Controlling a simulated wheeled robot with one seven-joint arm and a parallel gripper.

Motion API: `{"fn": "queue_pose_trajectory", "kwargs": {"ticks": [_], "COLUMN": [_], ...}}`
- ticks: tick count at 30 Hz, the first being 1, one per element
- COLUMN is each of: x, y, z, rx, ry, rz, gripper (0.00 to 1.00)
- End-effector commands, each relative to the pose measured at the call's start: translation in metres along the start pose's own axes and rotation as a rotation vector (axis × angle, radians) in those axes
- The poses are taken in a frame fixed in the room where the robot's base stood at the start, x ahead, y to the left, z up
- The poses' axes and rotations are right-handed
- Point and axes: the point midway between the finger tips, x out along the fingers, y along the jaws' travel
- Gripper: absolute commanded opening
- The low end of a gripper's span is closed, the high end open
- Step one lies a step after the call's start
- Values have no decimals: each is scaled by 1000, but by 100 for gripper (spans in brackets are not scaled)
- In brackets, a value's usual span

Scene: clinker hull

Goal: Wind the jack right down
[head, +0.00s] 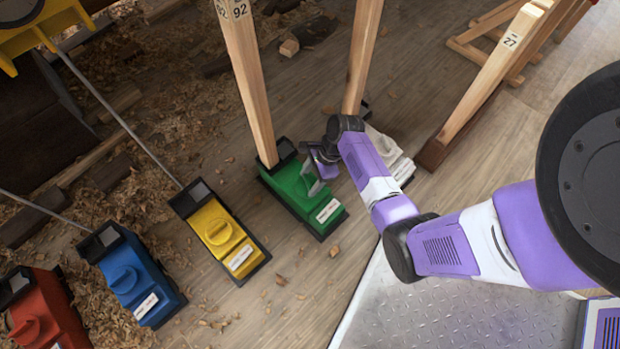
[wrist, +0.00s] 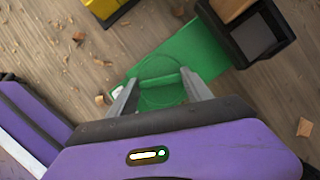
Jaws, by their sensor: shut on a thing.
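The green jack (head: 292,192) stands on the floor near the middle of the head view, with a wooden post (head: 248,85) rising from the black socket at its far end. A white label is on its near end. My gripper (head: 318,178) reaches down over its top. In the wrist view my gripper's fingers (wrist: 158,78) are on either side of the ridge of the jack's round green knob (wrist: 160,95), shut on it. In the head view the gripper mostly hides this knob. The wrist view also shows the black socket (wrist: 252,38) with the post's foot.
A yellow jack (head: 222,232), a blue jack (head: 130,275) and a red jack (head: 42,315) stand to the left. A pale jack (head: 392,150) is partly behind my arm. A post marked 27 (head: 495,75) leans at right. Wood shavings (head: 165,120) litter the floor.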

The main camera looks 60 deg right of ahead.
Motion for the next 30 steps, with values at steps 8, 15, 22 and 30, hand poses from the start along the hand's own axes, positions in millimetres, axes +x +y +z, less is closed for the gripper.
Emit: {"fn": "queue_pose_trajectory", "kwargs": {"ticks": [8, 15, 22, 30], "x": [-2, -2, -1, 0], "y": [-1, -2, -4, -4], "z": [1, 2, 2, 2], "rx": [-106, -293, -493, -698], "ry": [0, -1, -1, -1], "rz": [47, 125, 207, 291], "gripper": [18, 18, 18, 18]}}
